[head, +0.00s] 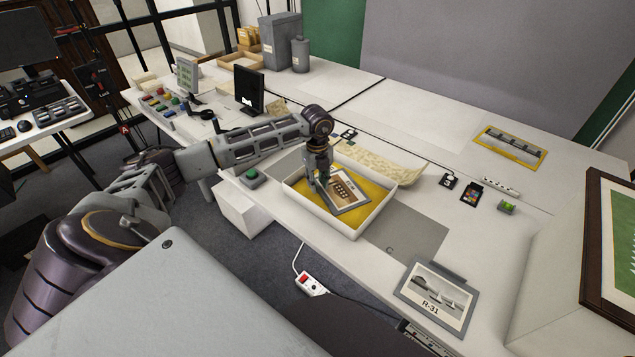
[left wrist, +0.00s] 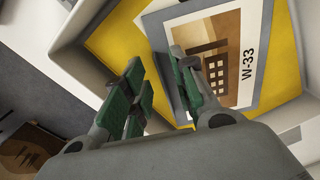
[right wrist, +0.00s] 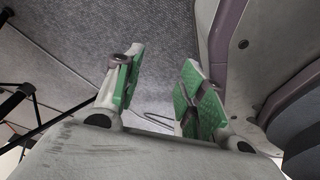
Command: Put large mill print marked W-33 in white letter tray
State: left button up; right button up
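The white letter tray (head: 354,230) with a yellow lining stands on the table. The large mill print W-33 (head: 349,195) lies inside it, a brown building picture in a grey mount. It also shows in the left wrist view (left wrist: 243,45), its label readable. Whether it lies fully flat I cannot tell. My left gripper (head: 322,186) is over the left part of the tray, beside the print's left edge. My right gripper (right wrist: 160,85) is open and empty above the grey floor.
Another framed print, R-31 (head: 437,297), lies at the front right of the table. A pale patterned strip (head: 385,160) lies behind the tray. A green button box (head: 252,176) is left of the tray. Small items, including a colour card (head: 471,193), lie to the right.

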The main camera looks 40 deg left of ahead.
pick_arm(q)
jog(key=shift+r, duration=0.6)
notch_tip(320, 180, up, 11)
jog(key=shift+r, duration=0.15)
pick_arm(e)
jog(key=shift+s+d+f, duration=0.15)
jog(key=shift+s+d, duration=0.15)
jog(key=shift+s, duration=0.2)
jog(key=shift+s+d+f, duration=0.15)
jog(key=shift+s+d, duration=0.15)
jog(key=shift+s, duration=0.15)
